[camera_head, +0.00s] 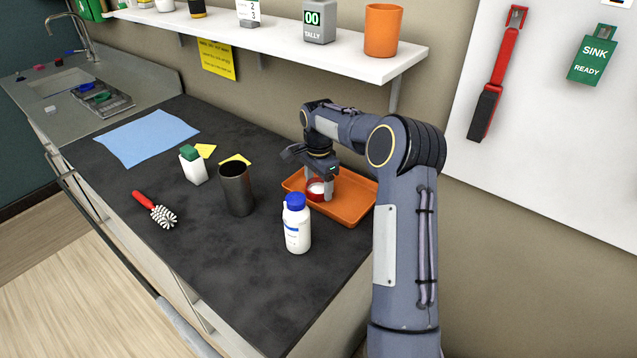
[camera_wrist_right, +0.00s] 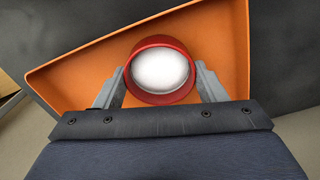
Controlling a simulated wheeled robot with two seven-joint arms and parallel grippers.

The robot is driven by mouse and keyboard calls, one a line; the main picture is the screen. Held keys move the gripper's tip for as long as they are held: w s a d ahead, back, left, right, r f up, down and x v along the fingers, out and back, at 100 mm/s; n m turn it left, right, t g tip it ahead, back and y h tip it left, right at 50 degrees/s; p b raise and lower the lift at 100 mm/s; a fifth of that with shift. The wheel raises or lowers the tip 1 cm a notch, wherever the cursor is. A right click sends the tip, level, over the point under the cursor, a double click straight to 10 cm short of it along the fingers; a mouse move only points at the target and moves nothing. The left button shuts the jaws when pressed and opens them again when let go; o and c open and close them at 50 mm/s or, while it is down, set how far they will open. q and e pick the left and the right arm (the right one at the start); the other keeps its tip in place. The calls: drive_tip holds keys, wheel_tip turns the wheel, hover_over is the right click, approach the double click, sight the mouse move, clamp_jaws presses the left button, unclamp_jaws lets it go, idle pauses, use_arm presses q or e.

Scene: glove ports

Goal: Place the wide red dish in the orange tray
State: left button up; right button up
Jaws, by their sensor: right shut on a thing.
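The wide red dish (camera_head: 316,193) has a red wall and a white inside. It is between the fingers of my right gripper (camera_head: 319,188), over the left part of the orange tray (camera_head: 349,206) in the head view. In the right wrist view my right gripper (camera_wrist_right: 162,85) is shut on the dish (camera_wrist_right: 161,97), one finger on each side. The orange tray (camera_wrist_right: 224,40) lies below and around the dish there. I cannot tell whether the dish touches the tray floor. My left gripper is not in view.
A white bottle with a blue cap (camera_head: 297,226) stands just in front of the tray. A dark cup (camera_head: 236,190), a green-capped bottle (camera_head: 193,166), a brush (camera_head: 156,210) and a blue cloth (camera_head: 147,137) are farther left. A shelf (camera_head: 270,38) overhangs the counter's back.

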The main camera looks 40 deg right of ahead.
sight(318, 192)
drive_tip(key=shift+f, duration=0.1)
drive_tip(key=o, duration=1)
drive_tip(key=shift+c, duration=0.2)
wheel_tip(318, 192, up, 8)
drive_tip(key=shift+f, duration=0.15)
